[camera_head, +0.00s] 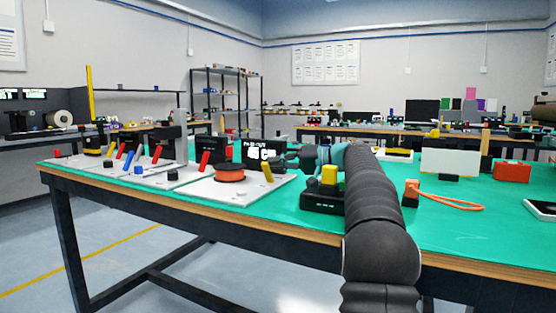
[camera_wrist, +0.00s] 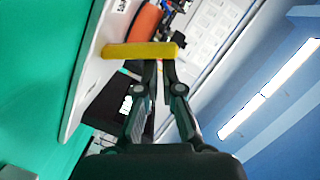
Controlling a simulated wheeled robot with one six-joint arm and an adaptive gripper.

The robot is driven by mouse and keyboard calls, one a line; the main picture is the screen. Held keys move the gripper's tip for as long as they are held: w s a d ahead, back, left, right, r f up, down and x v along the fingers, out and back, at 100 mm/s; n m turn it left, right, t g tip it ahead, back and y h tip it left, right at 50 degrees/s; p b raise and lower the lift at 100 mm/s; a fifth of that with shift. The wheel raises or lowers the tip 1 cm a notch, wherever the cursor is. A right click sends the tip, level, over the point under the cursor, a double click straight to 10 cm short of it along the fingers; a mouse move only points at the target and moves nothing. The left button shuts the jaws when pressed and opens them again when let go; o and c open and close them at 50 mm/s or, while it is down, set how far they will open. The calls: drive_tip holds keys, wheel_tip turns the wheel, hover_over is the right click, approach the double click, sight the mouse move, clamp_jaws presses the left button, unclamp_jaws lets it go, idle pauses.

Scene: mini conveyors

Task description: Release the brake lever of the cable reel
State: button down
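The cable reel has an orange drum (camera_head: 230,174) on a white plate (camera_head: 222,192), with a black display behind it. Its yellow lever (camera_head: 267,171) stands at the right side of the plate, leaning slightly. In the wrist view the lever (camera_wrist: 138,50) lies across the picture just beyond my fingertips, with the orange drum (camera_wrist: 147,21) behind it. My gripper (camera_wrist: 160,64) has its fingers nearly together, with a thin gap and nothing seen between them. The tips are at the lever; whether they touch it is unclear. In the head view my gripper (camera_head: 290,161) is right of the lever.
A black box with a yellow block (camera_head: 329,175) stands close to my arm. Plates with red and blue levers (camera_head: 205,160) stand to the left. An orange cable loop (camera_head: 455,203) and a red case (camera_head: 512,172) lie to the right. The green front right tabletop is mostly clear.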

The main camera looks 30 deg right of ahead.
drive_tip(key=d+r+p, duration=0.1)
drive_tip(key=p, duration=0.1)
drive_tip(key=w+d+r+p, duration=0.1)
drive_tip(key=p, duration=0.1)
drive_tip(key=shift+w+r, duration=0.25)
drive_tip(key=shift+r, duration=0.05)
drive_tip(key=v, duration=1)
drive_tip(key=shift+d, duration=0.3)
drive_tip(key=shift+w, duration=0.15)
